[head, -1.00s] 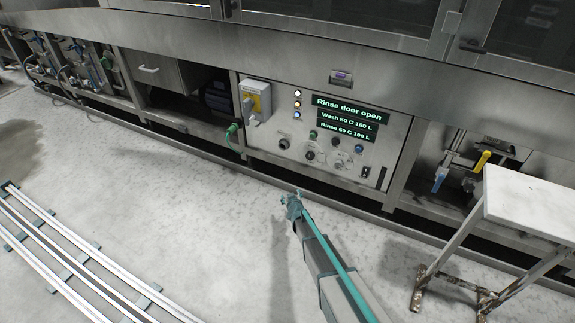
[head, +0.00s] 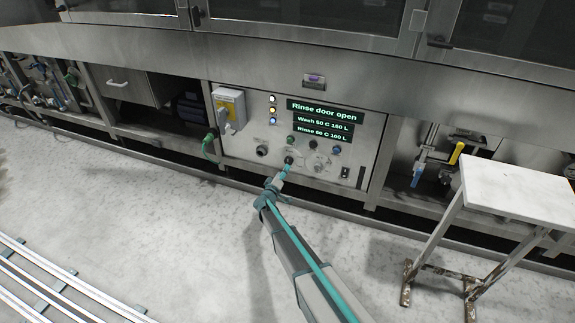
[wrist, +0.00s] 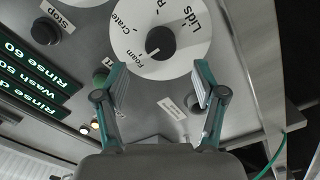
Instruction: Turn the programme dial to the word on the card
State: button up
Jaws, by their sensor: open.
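The programme dial (wrist: 160,33) is a white disc lettered Foam, Crate, Lids and a partly hidden word starting with P. Its dark central knob has a light mark, seemingly towards Foam. The disc is cut by the top edge of the wrist view. In the head view, the dark dial knob (head: 289,160) sits low on the grey control panel. My gripper (wrist: 162,85) is open and empty, its teal fingers on either side below the disc, seemingly apart from it. In the head view, my gripper (head: 287,169) is close to the knob. I cannot identify a card.
Green-lit displays (head: 325,112) read Rinse door open, Wash and Rinse. A black Stop button (wrist: 45,32) and a green button (wrist: 100,75) are near the dial. A yellow-backed switch (head: 229,110) is left. A white-topped stand (head: 515,185) is right. Floor before the panel is clear.

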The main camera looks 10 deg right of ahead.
aim_at(288, 163)
jog(key=b+x, duration=0.1)
jog(key=x, duration=0.6)
jog(key=shift+w+f, duration=0.1)
jog(key=c, duration=1.1)
jog(key=shift+c, duration=0.2)
